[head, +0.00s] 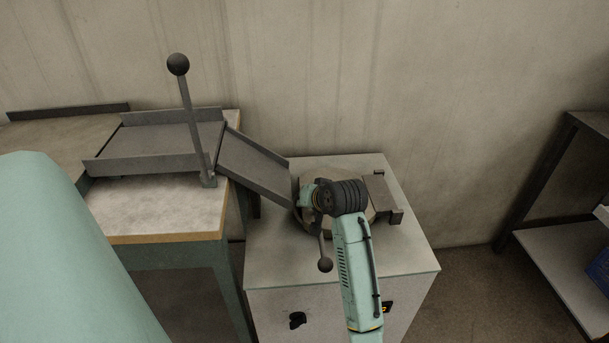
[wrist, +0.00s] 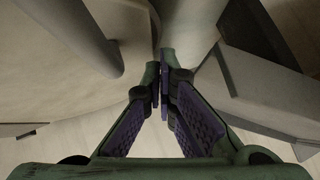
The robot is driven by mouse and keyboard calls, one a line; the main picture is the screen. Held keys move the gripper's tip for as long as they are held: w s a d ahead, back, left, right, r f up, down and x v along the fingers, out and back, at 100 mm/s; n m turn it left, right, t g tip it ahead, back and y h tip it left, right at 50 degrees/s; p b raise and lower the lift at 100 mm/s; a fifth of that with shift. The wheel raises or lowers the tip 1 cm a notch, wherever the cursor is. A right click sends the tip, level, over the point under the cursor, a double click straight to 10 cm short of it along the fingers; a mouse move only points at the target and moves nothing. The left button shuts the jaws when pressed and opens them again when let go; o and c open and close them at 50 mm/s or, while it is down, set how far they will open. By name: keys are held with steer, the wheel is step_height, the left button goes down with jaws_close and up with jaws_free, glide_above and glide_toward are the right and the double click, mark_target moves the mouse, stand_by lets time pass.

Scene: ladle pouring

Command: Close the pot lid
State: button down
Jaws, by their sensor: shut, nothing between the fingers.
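The pot is on top of the grey cabinet, largely hidden behind my arm. A flat tan many-sided top (head: 318,176), which seems to be the pot's lid, shows around my wrist; I cannot tell how far it is open. A rod with a dark ball knob (head: 325,265) sticks out toward the front. My gripper (wrist: 163,88) is shut with nothing between its fingers; in the head view my wrist hides the fingertips. In the wrist view the fingertips are between a large pale rounded surface (wrist: 70,85) and grey blocky parts (wrist: 265,85).
A sloped metal chute (head: 255,165) comes down from the left table (head: 165,222) to the pot. A lever with a black ball (head: 178,64) stands on that table. A grey block (head: 380,195) is right of the lid. The cabinet top (head: 400,255) is clear at front right. Shelves (head: 565,265) stand far right.

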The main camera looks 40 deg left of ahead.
step_height(320, 180, up, 5)
steer(key=p, duration=0.4)
steer(key=shift+f, duration=0.2)
steer(key=s+d+r+b, duration=0.2)
steer(key=s+d+r, duration=0.2)
steer(key=d+r, duration=0.1)
steer(key=shift+s+d+r, duration=0.2)
steer(key=shift+s+r, duration=0.15)
steer(key=shift+r, duration=0.25)
